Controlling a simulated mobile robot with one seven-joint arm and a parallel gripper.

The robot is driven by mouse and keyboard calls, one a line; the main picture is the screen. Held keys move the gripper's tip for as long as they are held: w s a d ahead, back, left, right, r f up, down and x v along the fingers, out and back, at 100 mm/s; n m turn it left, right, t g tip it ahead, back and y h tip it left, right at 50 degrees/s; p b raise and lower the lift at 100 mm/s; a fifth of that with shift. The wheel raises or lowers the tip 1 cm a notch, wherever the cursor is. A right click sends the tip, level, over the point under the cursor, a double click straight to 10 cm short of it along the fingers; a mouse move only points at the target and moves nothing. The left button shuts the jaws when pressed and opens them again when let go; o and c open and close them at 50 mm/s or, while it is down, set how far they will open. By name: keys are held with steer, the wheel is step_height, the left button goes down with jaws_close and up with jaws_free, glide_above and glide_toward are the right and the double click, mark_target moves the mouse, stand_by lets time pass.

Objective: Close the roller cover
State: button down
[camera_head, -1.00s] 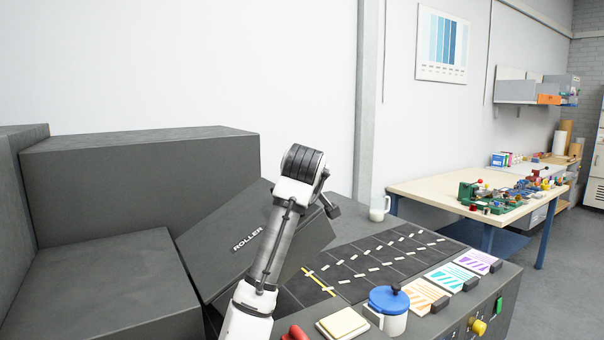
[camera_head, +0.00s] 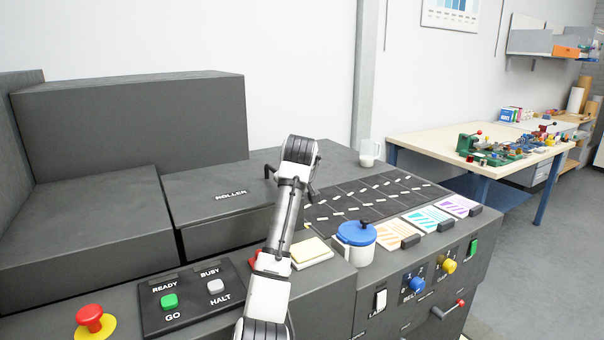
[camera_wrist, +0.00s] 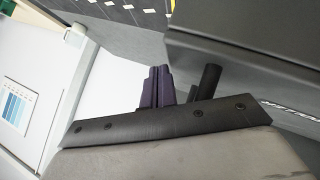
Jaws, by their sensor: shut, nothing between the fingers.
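The roller cover (camera_head: 205,206) is a dark grey box lid with a white ROLLER label. In the head view it lies down, with its top about level, left of the belt; whether it is fully seated cannot be told. In the wrist view its dark edge (camera_wrist: 240,52) fills the upper right, with part of the white lettering. My gripper's dark purple fingers (camera_wrist: 160,72) are together and empty, close beside the cover's edge; contact cannot be told. In the head view my arm stands in front of the cover's right end and hides it, and the fingers are not clear.
The dark belt (camera_head: 376,197) with white pieces lies to the right. A blue-lidded pot (camera_head: 355,243), a pad of yellow sheets (camera_head: 311,252) and printed cards (camera_head: 428,219) line its front edge. A button panel (camera_head: 190,296) and red stop knob (camera_head: 90,318) are at front left.

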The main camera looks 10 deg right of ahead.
steer(key=shift+f, duration=0.4)
